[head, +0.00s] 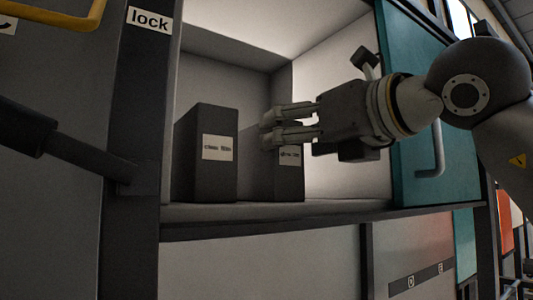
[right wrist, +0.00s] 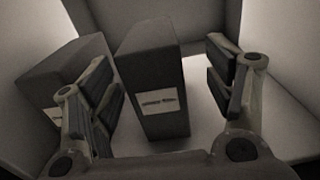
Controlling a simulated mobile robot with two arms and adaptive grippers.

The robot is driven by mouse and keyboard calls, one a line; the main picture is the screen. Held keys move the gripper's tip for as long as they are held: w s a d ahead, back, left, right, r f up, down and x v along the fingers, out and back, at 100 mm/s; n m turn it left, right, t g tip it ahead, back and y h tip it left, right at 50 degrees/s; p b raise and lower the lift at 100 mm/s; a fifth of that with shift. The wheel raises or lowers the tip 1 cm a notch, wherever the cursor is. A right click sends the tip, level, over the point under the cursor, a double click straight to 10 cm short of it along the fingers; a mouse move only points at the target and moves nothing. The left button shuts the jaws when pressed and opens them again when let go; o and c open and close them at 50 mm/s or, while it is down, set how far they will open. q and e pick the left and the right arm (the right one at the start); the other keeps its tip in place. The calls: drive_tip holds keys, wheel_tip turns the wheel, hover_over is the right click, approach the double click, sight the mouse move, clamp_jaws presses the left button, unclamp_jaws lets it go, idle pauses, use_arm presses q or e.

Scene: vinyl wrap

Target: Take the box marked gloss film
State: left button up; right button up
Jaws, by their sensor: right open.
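Two dark upright boxes stand side by side on the cabinet shelf. The right box (head: 290,181) has a white label that seems to read gloss film, though the print is small. The left box (head: 206,177) has a label that looks like clear film. My right gripper (head: 267,131) is open in front of the right box and hides part of its upper half. In the right wrist view the right box (right wrist: 150,65) stands between the spread fingers, with gaps on both sides. The left box (right wrist: 62,68) is partly behind the left finger there. My left gripper is not in view.
The shelf edge (head: 270,217) runs below the boxes. A teal door (head: 425,110) with a handle is at the right of the opening, behind my right arm. A post marked lock (head: 149,19) bounds the left. The shelf right of the boxes is clear.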

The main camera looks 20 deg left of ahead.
drive_tip(key=p+x, duration=0.1)
drive_tip(key=x, duration=0.1)
drive_tip(key=p+x, duration=0.2)
drive_tip(key=x, duration=0.1)
drive_tip(key=shift+s+a+f, duration=0.1)
drive_tip(key=shift+s+a, duration=0.05)
drive_tip(key=shift+a, duration=0.25)
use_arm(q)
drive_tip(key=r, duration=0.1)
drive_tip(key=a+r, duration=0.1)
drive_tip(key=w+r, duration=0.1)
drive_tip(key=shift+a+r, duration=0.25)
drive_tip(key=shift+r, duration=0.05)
use_arm(e)
drive_tip(key=shift+w+a+f, duration=0.2)
drive_tip(key=shift+a, duration=0.1)
drive_tip(key=c, duration=1.1)
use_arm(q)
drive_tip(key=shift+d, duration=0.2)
use_arm(e)
drive_tip(key=shift+c, duration=0.7)
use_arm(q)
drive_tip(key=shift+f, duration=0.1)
use_arm(e)
drive_tip(key=shift+r, duration=0.25)
